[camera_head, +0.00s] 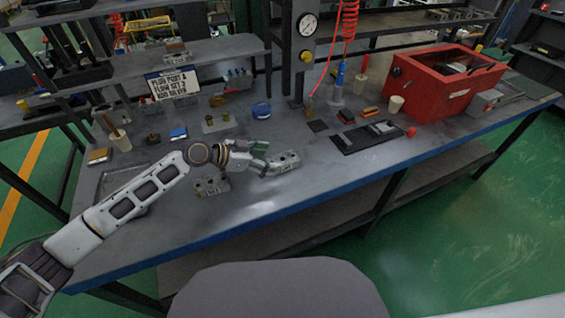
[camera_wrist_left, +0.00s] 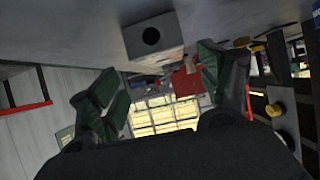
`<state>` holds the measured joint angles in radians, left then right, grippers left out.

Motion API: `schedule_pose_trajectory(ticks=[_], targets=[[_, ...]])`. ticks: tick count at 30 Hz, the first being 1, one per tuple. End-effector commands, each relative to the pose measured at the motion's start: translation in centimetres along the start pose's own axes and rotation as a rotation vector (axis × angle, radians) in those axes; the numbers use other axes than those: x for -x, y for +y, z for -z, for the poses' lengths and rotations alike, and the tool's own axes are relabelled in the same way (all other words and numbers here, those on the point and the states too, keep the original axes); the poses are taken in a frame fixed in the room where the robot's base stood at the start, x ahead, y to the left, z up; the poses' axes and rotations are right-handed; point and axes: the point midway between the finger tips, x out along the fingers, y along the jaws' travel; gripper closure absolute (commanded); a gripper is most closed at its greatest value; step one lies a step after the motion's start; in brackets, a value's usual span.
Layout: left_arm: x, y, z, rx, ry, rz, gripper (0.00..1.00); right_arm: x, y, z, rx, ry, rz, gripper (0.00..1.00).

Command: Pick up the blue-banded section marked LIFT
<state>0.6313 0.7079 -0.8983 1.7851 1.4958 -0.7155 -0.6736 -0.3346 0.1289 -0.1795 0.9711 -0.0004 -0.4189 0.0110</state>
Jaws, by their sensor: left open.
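Two grey valve blocks are on the bench. One (camera_head: 283,162) lies just beyond my left gripper's fingertips, and the other (camera_head: 211,187) sits below the wrist, nearer the front edge. Both have small dark marks too small to read, and I cannot make out a blue band on either. My left gripper (camera_head: 262,158) is low over the bench, open, its fingers pointing right. In the left wrist view, a grey block with a round dark hole (camera_wrist_left: 153,38) is ahead of and between the open fingers (camera_wrist_left: 155,90), with nothing held. My right gripper is out of view.
A printed sign (camera_head: 173,83) stands at the back left. A blue round container (camera_head: 262,110), a small fitting tray (camera_head: 215,122) and a blue-topped block (camera_head: 178,134) lie behind the gripper. A black tray (camera_head: 355,138) and red box (camera_head: 440,90) are right.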

Motion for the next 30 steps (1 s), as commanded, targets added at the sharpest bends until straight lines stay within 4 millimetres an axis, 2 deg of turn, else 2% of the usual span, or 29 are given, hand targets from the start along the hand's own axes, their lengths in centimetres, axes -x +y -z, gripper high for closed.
schedule_pose_trajectory(ticks=[13, 24, 30], targets=[[-0.6, -0.1, 0.0, 0.001, 0.000, 0.001, 0.22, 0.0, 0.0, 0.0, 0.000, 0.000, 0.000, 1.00], [-4.1, -0.5, 0.0, 0.001, 0.000, 0.000, 0.22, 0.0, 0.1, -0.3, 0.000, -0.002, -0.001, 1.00], [-5.1, -0.4, -0.1, 0.000, -0.001, 0.000, 0.22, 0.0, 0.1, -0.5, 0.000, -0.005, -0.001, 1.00]])
